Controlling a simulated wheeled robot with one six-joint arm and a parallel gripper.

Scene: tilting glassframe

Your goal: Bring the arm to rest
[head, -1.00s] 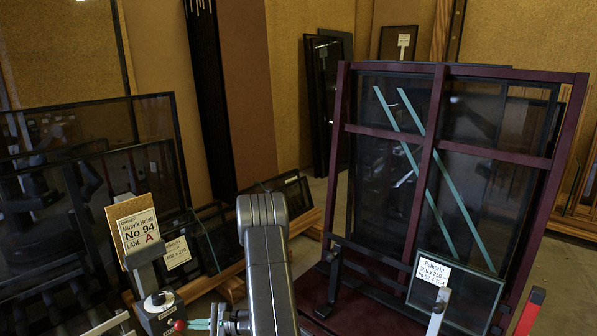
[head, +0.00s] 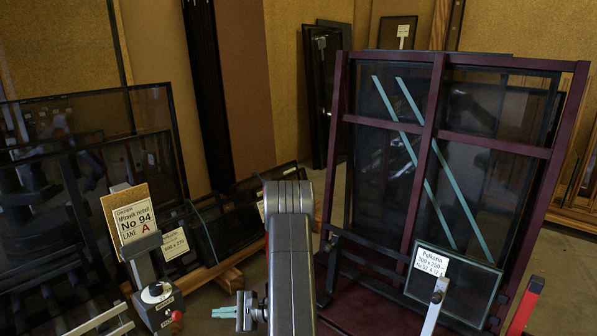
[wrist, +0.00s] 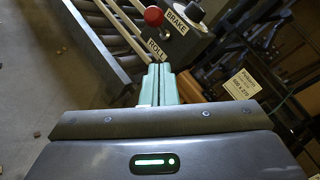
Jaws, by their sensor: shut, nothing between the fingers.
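My gripper (head: 240,312) shows at the bottom of the head view, left of my grey arm link (head: 291,255). Its green fingers are shut with nothing between them. The wrist view shows the same fingers (wrist: 158,84) pressed together and pointing up the picture. They appear near the control post (head: 158,290) with its red knob (head: 177,316); I cannot tell the exact gap. A red ball knob and labels reading BRAKE and ROLL show in the wrist view (wrist: 154,16).
A dark red tilting frame (head: 432,150) holding glass stands at right. Dark panes (head: 85,190) stand at left, and a clipboard sign (head: 133,215) tops the post. Some floor shows between.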

